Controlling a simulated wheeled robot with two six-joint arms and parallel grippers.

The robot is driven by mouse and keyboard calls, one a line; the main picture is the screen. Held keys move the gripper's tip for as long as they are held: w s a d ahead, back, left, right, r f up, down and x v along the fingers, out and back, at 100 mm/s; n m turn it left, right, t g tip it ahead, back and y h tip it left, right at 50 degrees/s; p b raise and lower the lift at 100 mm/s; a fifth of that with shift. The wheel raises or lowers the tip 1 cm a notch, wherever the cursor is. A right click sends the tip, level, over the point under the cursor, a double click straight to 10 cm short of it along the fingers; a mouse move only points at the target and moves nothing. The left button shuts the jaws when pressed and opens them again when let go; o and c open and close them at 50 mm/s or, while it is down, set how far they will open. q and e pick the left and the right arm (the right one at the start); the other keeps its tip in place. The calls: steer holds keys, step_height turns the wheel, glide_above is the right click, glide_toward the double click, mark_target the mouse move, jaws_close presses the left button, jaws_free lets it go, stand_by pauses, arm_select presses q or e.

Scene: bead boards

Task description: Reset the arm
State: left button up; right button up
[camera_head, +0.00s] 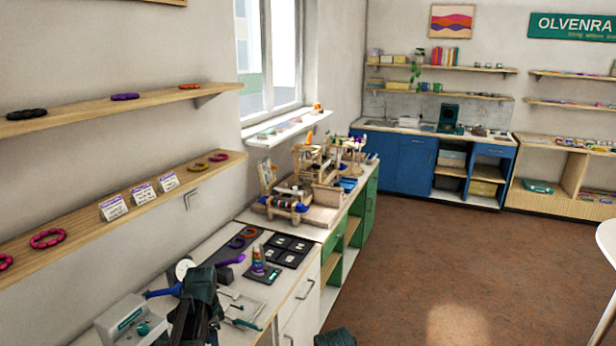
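My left arm comes in at the lower left as a dark, bulky form over the near end of the counter. My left gripper (200,292) is at this dark form, among the tools. Its fingertips do not show clearly, so I cannot tell whether it is open or shut. A small dark rounded part at the bottom edge, right of the counter, looks like part of my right arm. No fingers of the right gripper show.
A grey-white device (130,322) and small hand tools (240,308) lie close around my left arm. Black trays (287,250) and a cone of coloured rings (258,262) stand farther along. Wall shelves (130,213) run on the left. The brown floor (430,270) is open.

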arm_select(q)
steer(key=s+d+n, duration=0.6)
steer(key=s+d, duration=1.1)
steer(key=d, duration=0.5)
steer(key=shift+s+n+y, duration=0.2)
steer(key=shift+n+y, duration=0.2)
